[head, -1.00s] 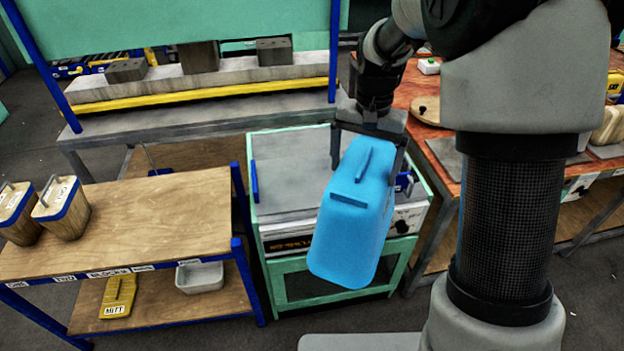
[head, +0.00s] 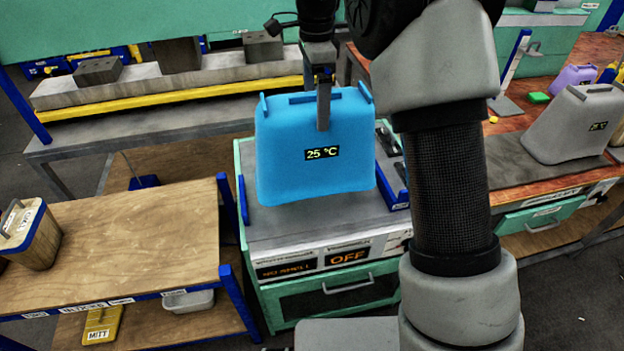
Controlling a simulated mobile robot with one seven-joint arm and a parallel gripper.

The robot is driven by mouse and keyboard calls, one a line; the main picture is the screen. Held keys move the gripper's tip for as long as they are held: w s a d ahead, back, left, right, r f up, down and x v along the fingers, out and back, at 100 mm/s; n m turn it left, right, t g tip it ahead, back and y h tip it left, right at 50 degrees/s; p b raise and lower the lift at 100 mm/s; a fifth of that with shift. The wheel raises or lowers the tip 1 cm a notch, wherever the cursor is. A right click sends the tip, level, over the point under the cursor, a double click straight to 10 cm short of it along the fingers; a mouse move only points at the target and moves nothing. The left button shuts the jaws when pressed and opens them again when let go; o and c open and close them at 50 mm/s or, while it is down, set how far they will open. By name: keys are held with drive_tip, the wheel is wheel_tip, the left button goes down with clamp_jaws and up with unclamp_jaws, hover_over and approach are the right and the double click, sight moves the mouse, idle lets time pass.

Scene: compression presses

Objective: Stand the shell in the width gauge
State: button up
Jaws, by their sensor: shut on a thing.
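The blue shell (head: 280,165) hangs upright from my gripper, its broad face with a "25 °C" readout towards me. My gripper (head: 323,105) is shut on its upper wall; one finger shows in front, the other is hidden. The shell appears above the grey top of a green cabinet (head: 270,228); I cannot tell whether it touches. No label names the width gauge. A stand with a blue-edged upright and a flat grey base (head: 506,106) on the right bench may be it, but I cannot tell.
A grey shell (head: 565,130) with a "25 °C" readout and a purple item (head: 574,78) are on the right bench (head: 505,190). The cabinet's panel reads "OFF". A mostly clear wooden table (head: 130,245) is at left. A press (head: 180,85) stands behind.

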drive_tip(key=shift+w+f, duration=0.25)
wheel_tip(320, 180, down, 9)
drive_tip(key=shift+s, duration=0.15)
drive_tip(key=shift+f, duration=0.15)
drive_tip(key=o, duration=1.2)
drive_tip(key=shift+f, duration=0.15)
drive_tip(key=shift+o, duration=0.7)
